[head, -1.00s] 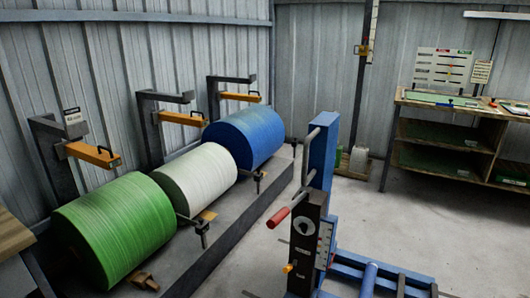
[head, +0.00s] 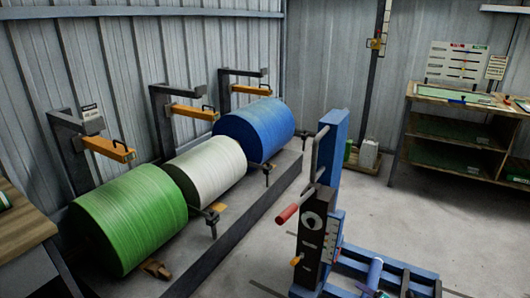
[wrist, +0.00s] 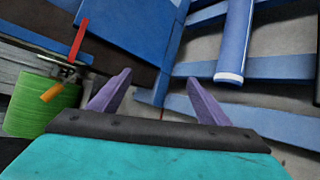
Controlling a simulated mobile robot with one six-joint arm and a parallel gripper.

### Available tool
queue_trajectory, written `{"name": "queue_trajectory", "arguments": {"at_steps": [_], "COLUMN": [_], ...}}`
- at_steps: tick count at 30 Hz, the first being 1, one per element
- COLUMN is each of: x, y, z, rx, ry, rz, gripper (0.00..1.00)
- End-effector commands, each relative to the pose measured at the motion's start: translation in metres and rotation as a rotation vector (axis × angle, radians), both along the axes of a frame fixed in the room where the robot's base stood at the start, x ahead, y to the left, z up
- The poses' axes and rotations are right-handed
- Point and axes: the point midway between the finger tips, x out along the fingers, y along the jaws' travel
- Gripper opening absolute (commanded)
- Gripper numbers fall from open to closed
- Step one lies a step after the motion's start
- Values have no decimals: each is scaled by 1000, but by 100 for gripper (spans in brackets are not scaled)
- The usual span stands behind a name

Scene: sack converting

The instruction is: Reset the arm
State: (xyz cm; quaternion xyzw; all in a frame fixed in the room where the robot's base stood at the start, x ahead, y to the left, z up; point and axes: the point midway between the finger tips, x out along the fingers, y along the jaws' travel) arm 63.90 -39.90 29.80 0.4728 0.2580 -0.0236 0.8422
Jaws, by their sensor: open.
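My gripper (wrist: 158,98) shows in the wrist view, with its two purple fingers spread apart and nothing between them. Beyond the fingers is the blue frame (wrist: 125,45) of a machine, with a blue cylinder (wrist: 235,40) at upper right. A red handle (wrist: 78,40) and an orange knob (wrist: 51,92) show at the left of that view. The head view shows the same blue machine (head: 331,140) with its red-tipped lever (head: 287,214).
A green roll (head: 135,215), a white roll (head: 207,168) and a blue roll (head: 255,128) lie in a row along the left wall. Orange arms on brackets stand over them. A wooden shelf unit (head: 455,118) stands at the back right. Open floor (head: 385,205) lies between.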

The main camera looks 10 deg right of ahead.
Motion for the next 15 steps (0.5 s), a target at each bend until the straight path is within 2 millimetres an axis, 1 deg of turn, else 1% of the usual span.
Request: {"name": "queue_trajectory", "arguments": {"at_steps": [1,5,6,8,10,14,15], "x": [7,21,24,27,29,27,26], "y": [22,72,88,111,139,191,207], "z": [6,10,12,13,15,17,18], "rx": [0,-7,-10,-16,-24,-58,-71], "ry": [6,29,36,48,62,88,94], "rz": [34,116,143,185,236,347,383], "gripper": [71,71,71,71,71,71,71]}}
